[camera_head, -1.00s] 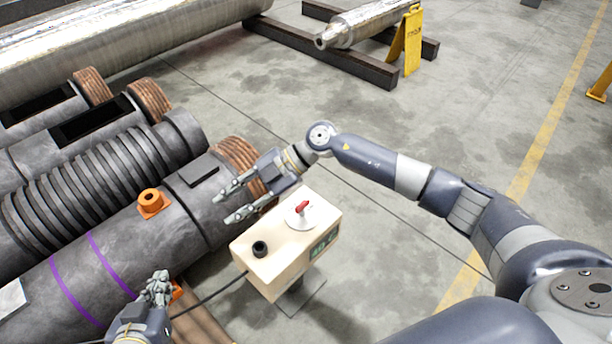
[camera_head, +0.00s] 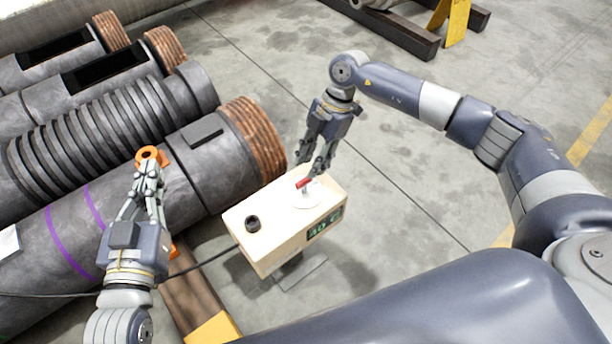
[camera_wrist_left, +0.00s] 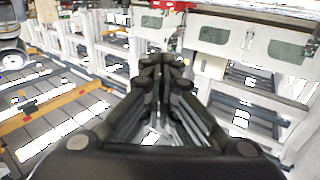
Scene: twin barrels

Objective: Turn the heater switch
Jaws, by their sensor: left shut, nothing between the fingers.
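The heater box (camera_head: 275,238) is cream-coloured, with a black knob (camera_head: 252,224) and a green display on its side. Its red switch (camera_head: 304,183) sits on a white round plate (camera_head: 308,198) on top. My right gripper (camera_head: 311,167) points down just above the switch, its fingers apart with a small gap between them. Whether they touch the switch I cannot tell. My left gripper (camera_head: 150,168) is shut and empty, left of the box. In the head view its tips overlap an orange fitting on the barrel. The closed fingers also show in the left wrist view (camera_wrist_left: 161,62).
Dark barrels (camera_head: 190,150) with copper-coloured threaded ends lie at the left, close to the box. A black cable (camera_head: 205,262) runs to the box. A wooden beam (camera_head: 190,295) lies below. Grey floor (camera_head: 410,170) is clear right of the box.

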